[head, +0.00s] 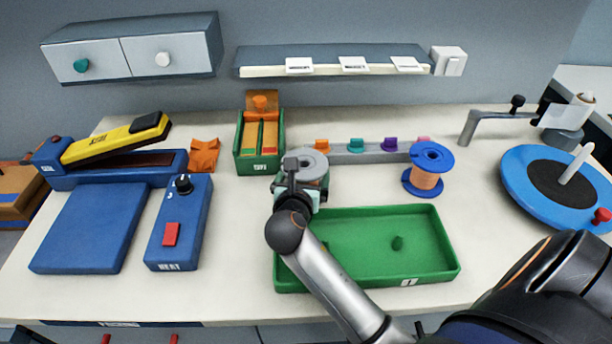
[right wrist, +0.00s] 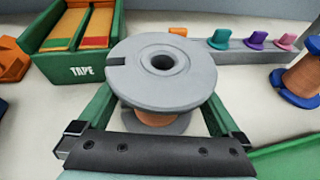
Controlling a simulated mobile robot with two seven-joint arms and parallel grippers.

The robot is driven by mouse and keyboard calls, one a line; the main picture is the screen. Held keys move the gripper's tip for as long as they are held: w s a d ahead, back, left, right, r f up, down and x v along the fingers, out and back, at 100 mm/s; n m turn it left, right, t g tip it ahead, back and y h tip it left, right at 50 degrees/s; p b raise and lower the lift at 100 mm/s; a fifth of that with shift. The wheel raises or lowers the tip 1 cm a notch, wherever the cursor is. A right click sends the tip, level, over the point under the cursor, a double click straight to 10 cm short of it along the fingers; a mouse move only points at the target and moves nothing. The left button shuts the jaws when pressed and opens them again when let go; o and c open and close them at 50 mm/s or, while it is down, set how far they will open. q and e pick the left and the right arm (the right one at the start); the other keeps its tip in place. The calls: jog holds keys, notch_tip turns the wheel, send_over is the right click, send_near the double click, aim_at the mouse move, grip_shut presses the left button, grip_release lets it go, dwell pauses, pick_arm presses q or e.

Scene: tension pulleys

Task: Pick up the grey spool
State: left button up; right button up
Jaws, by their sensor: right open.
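The grey spool (head: 312,162) stands upright on the table, just behind the green tray. In the right wrist view the grey spool (right wrist: 185,75) shows its round top flange with a centre hole and a notch, and copper-coloured winding beneath. My right gripper (head: 302,182) is at the spool, partly hiding its near side in the head view. Its two green fingers (right wrist: 158,112) are open, one on each side of the spool's winding, below the top flange. Whether they touch the spool I cannot tell. My left gripper is not in view.
The green tray (head: 428,238) lies in front, with a small green knob inside. A blue spool (head: 432,155) with copper winding stands to the right. The green tape box (head: 245,160) and a grey rail (head: 370,155) with coloured pegs are close behind. The blue heat box (head: 180,225) is left.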

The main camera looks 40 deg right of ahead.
grip_shut()
jog(key=shift+r, duration=0.15)
dwell(0.9)
